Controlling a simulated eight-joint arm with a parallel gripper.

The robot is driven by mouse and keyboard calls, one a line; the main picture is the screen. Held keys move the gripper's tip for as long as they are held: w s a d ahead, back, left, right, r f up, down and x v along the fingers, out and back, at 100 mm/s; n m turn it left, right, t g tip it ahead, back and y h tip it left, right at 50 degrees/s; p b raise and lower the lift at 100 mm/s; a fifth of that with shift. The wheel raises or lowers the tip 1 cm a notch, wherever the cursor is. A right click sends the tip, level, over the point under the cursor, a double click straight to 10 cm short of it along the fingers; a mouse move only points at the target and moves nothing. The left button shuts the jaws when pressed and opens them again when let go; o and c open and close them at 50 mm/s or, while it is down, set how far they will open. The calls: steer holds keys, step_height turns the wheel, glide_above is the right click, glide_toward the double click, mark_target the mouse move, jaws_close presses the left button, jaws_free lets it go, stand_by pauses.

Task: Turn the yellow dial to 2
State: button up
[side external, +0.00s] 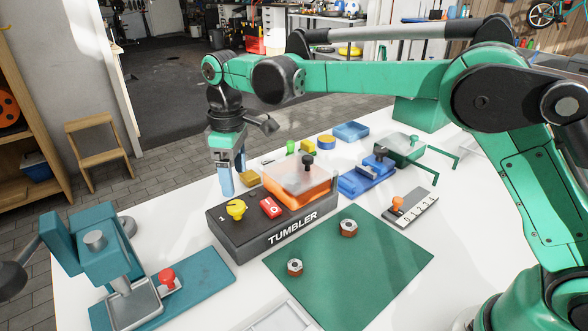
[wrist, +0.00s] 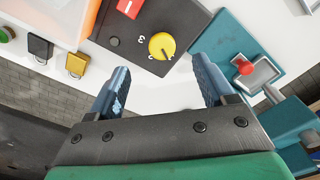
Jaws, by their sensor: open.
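The yellow dial (side external: 236,209) sits on the left part of the dark TUMBLER box (side external: 226,236). In the wrist view, the yellow dial (wrist: 161,45) lies just past the gap between my fingertips. Small white numbers are printed around it. A 3 reads at its left, and a dark mark shows on its lower edge; the exact setting is too small to tell. My gripper (side external: 227,190) is open and empty, with its blue fingers pointing down behind the dial. In the wrist view, the fingers of my gripper (wrist: 163,70) are spread apart, and neither touches the dial.
A red switch (side external: 270,208) and an orange tub with a clear lid (side external: 300,178) are on the same box. A teal press with a red knob (side external: 167,276) stands at the left. A green mat (side external: 370,262) with two nuts lies in front. Blocks lie behind the box.

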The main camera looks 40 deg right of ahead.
mark_target(236, 205)
steer(key=shift+w+a+f, duration=0.1)
steer(key=shift+a+f, duration=0.15)
steer(key=shift+f, duration=0.4)
step_height(236, 205, down, 5)
steer(key=shift+r, duration=0.1)
jaws_close()
